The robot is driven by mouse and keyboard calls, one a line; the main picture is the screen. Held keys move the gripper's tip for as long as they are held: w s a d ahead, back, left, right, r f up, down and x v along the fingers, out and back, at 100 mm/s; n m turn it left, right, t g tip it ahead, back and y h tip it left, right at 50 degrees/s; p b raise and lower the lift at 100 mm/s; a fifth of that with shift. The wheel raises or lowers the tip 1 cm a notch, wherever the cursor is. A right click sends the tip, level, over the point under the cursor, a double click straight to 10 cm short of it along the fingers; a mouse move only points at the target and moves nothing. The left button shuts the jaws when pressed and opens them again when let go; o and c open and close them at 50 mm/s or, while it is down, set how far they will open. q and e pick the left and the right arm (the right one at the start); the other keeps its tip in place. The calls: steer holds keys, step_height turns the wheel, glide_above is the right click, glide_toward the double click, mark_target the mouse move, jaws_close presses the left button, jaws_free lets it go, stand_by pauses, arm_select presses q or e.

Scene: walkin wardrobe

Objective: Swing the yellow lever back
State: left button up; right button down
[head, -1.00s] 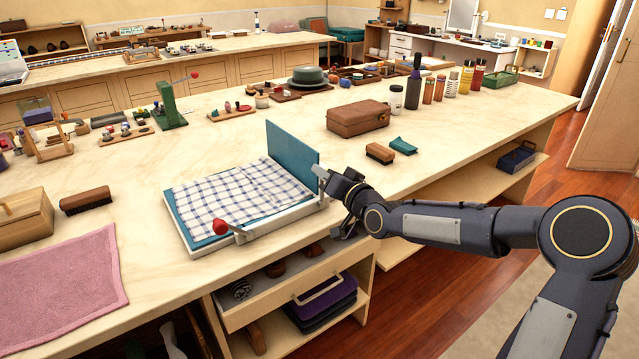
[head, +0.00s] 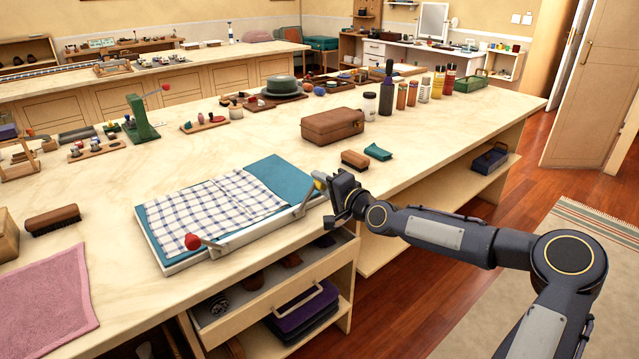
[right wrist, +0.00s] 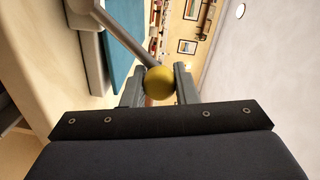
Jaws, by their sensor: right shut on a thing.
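The yellow lever is a grey rod with a round yellow knob (right wrist: 159,84), at the right end of a white-framed folding board (head: 187,262). In the right wrist view the knob sits between the fingers of my right gripper, which is shut on it. In the head view my right gripper (head: 324,185) is at the board's right end, and only a bit of yellow shows there. The board's teal right panel (head: 280,175) lies flat. A checked cloth (head: 215,205) lies on the board. A second lever with a red knob (head: 192,241) is at the front left. My left gripper is not in view.
A brown case (head: 332,124), a brush (head: 355,160) and a teal cloth (head: 378,151) lie behind the board. A pink towel (head: 42,300) lies at left. An open drawer (head: 275,290) juts out below the board.

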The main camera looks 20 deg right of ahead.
steer(key=shift+f, duration=0.15)
stand_by(0.3)
steer(key=c, duration=1.1)
jaws_free()
steer(key=shift+c, duration=0.2)
steer(key=v, duration=0.7)
steer(key=shift+s+d, duration=0.2)
steer(key=shift+s, duration=0.15)
steer(key=shift+a, duration=0.1)
